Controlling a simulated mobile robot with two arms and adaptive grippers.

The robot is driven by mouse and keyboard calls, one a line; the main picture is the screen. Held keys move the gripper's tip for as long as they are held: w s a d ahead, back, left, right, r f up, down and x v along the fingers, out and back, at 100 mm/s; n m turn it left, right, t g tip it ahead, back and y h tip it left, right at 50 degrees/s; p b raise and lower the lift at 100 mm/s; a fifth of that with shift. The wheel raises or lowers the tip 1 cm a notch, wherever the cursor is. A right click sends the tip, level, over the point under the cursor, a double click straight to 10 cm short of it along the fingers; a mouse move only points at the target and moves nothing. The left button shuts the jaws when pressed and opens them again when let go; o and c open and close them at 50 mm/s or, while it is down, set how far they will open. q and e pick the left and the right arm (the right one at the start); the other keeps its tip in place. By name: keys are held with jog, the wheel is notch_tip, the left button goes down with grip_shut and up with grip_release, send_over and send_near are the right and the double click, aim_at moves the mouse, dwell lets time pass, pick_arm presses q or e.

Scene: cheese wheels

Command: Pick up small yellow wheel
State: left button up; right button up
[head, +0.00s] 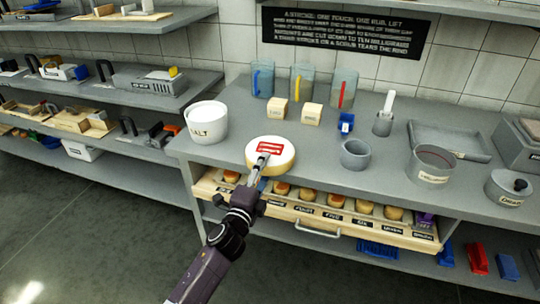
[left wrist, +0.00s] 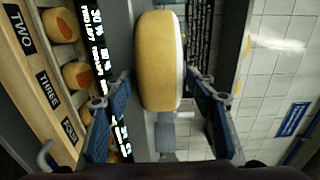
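A pale yellow cheese wheel (head: 285,159) with a white top and a red label lies at the front edge of the grey counter. My left gripper (head: 260,169) reaches up to its near side. In the left wrist view the wheel (left wrist: 156,62) shows edge-on, with its yellow rind towards the camera. The fingers of my left gripper (left wrist: 160,100) are spread wide on either side of it, with gaps on both sides. My right gripper is out of view. Smaller wheels (head: 308,194) with orange faces sit in a drawer below.
The open wooden drawer (head: 318,222) juts out under the counter (head: 233,151). A white salt tub (head: 207,122) stands left of the wheel and a grey cup (head: 355,154) stands right. Two pale blocks (head: 312,114) and several clear jugs are behind.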

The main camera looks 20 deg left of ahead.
pick_arm(q)
grip_shut()
jog(key=shift+w+r, duration=0.1)
jog(key=shift+r, duration=0.1)
jog(key=shift+r, duration=0.1)
